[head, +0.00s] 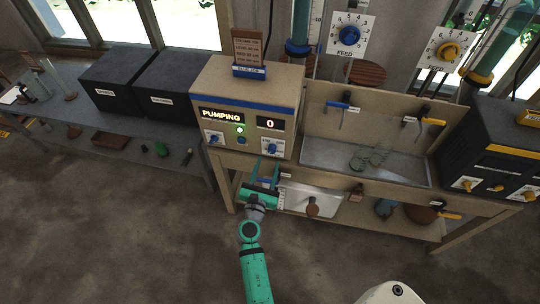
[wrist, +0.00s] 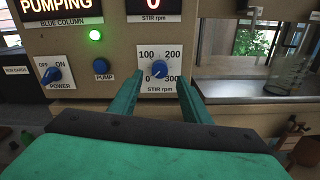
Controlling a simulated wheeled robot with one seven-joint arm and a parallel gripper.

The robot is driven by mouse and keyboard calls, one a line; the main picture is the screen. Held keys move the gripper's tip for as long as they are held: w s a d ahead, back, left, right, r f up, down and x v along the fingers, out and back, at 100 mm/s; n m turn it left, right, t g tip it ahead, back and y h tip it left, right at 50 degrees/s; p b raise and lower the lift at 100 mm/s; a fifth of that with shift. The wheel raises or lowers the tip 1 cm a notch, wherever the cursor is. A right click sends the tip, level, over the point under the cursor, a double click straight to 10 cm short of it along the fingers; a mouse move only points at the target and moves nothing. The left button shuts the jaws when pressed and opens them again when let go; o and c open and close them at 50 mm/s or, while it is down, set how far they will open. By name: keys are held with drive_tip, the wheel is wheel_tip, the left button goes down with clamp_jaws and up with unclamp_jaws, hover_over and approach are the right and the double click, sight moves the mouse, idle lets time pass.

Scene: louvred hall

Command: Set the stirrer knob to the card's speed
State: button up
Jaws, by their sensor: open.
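The blue stirrer knob (wrist: 158,69) sits on a white STIR rpm dial marked 0, 100, 200 and 300, on the blue column console (head: 246,92). The knob also shows in the head view (head: 272,147). Its exact pointer direction is hard to tell; the STIR rpm display (head: 271,123) reads 0. A brown card (head: 248,44) stands in a blue holder on top of the console; its lines are too small to read. My gripper (wrist: 160,84) is open and empty, its fingers pointing at the panel on either side of the dial, apart from the knob.
A POWER knob (wrist: 53,74), a PUMP button (wrist: 102,67) and a lit green lamp (wrist: 95,35) lie left of the dial. The display reads PUMPING. A metal tray (head: 340,160) with glassware is right of the console. Two FEED dials (head: 349,36) hang above. A yellow-trimmed black console (head: 490,150) stands far right.

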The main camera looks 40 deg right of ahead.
sight(271, 151)
drive_tip(key=shift+x, duration=2.7)
drive_tip(key=shift+c, duration=0.3)
drive_tip(key=c, duration=1)
